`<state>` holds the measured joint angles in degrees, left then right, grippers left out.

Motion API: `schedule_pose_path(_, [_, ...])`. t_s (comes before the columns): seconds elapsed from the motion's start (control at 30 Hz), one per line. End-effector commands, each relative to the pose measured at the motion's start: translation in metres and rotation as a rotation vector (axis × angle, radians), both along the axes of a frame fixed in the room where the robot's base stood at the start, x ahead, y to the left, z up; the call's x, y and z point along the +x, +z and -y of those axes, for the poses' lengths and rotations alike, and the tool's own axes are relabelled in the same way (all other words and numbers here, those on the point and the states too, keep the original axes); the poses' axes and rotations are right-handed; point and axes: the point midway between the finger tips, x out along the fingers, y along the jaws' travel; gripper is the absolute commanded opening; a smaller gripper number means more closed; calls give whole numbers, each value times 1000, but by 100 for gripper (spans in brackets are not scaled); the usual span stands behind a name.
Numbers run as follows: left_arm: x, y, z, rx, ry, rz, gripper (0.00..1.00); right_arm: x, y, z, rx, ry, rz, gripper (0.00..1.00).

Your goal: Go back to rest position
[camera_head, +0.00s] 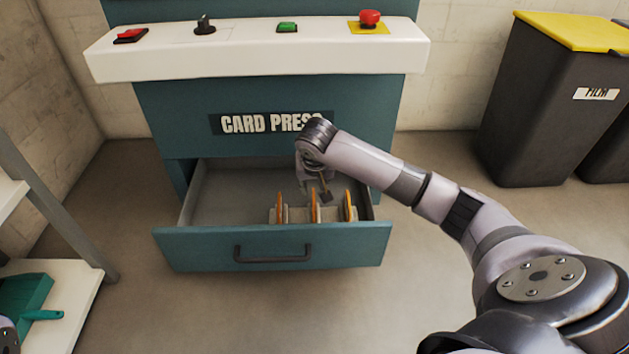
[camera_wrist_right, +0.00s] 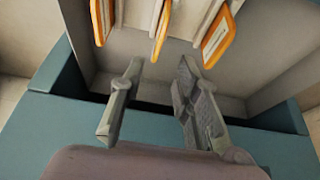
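My right arm reaches in from the right in the head view, and its gripper (camera_head: 318,188) points down over the open drawer (camera_head: 185,248) of the card press. In the right wrist view the right gripper (camera_wrist_right: 160,75) has its two fingers apart with nothing between them. Several orange-edged cards stand upright in a pale rack inside the drawer. The middle card (camera_head: 314,207) is close to the gripper in the head view; it also shows in the wrist view (camera_wrist_right: 162,25), beyond the fingertips. My left gripper does not show clearly; only a small grey part appears at the lower left edge.
The card press (camera_head: 270,92) has a white control panel (camera_head: 240,55) with a red stop button (camera_head: 369,18). A dark bin with a yellow lid (camera_head: 555,100) stands at right. A shelf (camera_head: 62,290) with a green dustpan (camera_head: 25,295) is at left. The floor before the drawer is clear.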

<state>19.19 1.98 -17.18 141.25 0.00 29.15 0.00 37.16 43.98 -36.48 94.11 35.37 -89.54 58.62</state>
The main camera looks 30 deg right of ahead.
Motion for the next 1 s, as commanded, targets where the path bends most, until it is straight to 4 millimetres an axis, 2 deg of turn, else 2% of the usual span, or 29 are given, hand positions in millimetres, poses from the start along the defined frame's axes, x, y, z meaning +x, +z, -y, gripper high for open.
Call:
schedule_pose_path(0.2, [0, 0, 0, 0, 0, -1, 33, -6, 15, -3, -1, 0, 0, 29])
schedule_pose_path(0.77, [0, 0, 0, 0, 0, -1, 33, -5, 16, -4, 0, 3, 2, 29])
schedule_pose_path(0.87, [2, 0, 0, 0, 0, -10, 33, -1, 15, -19, 20, 48, 35, 29])
schedule_pose_path(0.97, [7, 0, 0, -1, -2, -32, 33, 11, 18, -57, 71, 169, 134, 29])
schedule_pose_path(1.0, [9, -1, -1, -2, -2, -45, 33, 16, 21, -79, 99, 235, 193, 29])
